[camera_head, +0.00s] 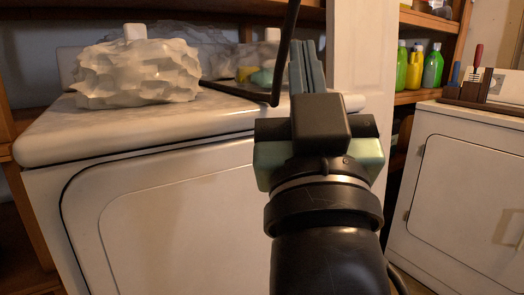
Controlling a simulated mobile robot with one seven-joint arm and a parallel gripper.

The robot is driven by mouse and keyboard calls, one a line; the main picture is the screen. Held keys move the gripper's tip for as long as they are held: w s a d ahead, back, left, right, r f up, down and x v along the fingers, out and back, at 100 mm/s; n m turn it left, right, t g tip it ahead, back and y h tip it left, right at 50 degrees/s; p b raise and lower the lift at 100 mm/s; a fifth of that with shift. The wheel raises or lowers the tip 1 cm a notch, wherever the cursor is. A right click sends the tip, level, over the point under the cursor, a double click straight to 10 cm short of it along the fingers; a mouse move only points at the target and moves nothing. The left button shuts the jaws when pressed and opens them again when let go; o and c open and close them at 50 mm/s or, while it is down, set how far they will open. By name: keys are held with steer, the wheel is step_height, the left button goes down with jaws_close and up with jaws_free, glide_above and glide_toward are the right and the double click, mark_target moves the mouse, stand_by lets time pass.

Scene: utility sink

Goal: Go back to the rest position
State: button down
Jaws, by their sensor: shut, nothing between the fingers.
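My gripper (308,68) is in the middle of the head view, at the end of my black arm. Its grey fingers point up and away and are together, with nothing seen between them. It is in front of the top of a white machine (165,215), and it hides part of that top. I cannot tell from this one view how far the fingers are from the surface.
A pale, rough, rock-like object (135,72) sits on the machine top at the left. Yellow and teal items (262,77) lie behind my gripper. A second white machine (460,190) stands right. Shelves hold green and yellow bottles (415,68). A white post (360,50) stands close right.

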steer(key=s+a+r+t+p, duration=0.2)
steer(key=s+a+r+p, duration=0.15)
steer(key=s+r, duration=0.45)
step_height(320, 180, up, 35)
steer(key=p, duration=3.5)
steer(key=shift+w+a+r+m+y, duration=0.15)
steer(key=shift+w+m+y, duration=0.15)
steer(key=shift+w+y, duration=0.15)
